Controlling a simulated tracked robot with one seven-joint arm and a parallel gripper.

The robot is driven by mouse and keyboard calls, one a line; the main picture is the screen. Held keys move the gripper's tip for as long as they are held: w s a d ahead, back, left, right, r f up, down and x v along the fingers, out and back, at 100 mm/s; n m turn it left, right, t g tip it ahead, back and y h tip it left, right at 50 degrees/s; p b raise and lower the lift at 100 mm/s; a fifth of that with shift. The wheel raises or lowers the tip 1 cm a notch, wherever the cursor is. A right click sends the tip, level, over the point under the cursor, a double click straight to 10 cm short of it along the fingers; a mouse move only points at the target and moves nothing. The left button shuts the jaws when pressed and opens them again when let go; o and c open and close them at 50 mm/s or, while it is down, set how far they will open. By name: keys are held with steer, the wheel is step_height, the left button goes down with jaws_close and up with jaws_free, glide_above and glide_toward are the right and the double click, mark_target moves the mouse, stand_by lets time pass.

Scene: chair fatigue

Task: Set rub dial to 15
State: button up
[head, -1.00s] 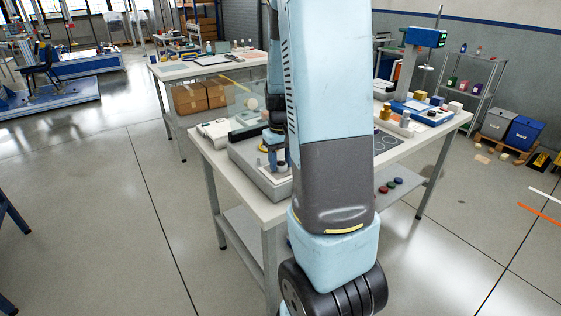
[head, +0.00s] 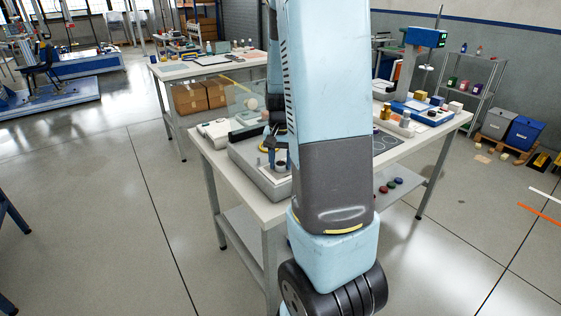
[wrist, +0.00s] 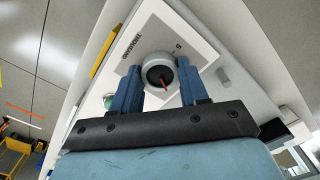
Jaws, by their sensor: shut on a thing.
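The rub dial (wrist: 153,60) shows in the wrist view as a round grey knob with a dark centre and a red pointer. It sits on a light plate (wrist: 133,38) with printed lettering and a small mark beside the dial. My gripper (wrist: 161,68) has its two blue fingers on either side of the dial, shut on it. The pointer runs toward the palm side of the picture. The number it points at cannot be read. In the head view my gripper (head: 275,158) is at the grey machine (head: 258,178) on the near bench, partly hidden by my arm.
The near bench (head: 222,165) also bears a blue-based instrument (head: 412,107) and small weights at the right. A green button (wrist: 108,100) and a grey peg (wrist: 222,77) lie close to the dial. Open floor is at the left.

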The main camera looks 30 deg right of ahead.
mark_target(280, 163)
stand_by(0.3)
steer(key=o, duration=1.1)
steer(key=shift+c, duration=0.2)
step_height(280, 163, up, 14)
steer(key=shift+f, duration=0.15)
steer(key=shift+a, duration=0.1)
steer(key=s+a+r+n+t, duration=0.2)
steer(key=s+a+r+n, duration=0.2)
steer(key=s+a, duration=0.4)
steer(key=s+a+r+n+t, duration=0.3)
steer(key=s+a+r, duration=0.1)
steer(key=s+a, duration=0.4)
steer(key=shift+s+n+t, duration=0.3)
steer(key=shift+s+n, duration=0.1)
steer(key=shift+s, duration=0.3)
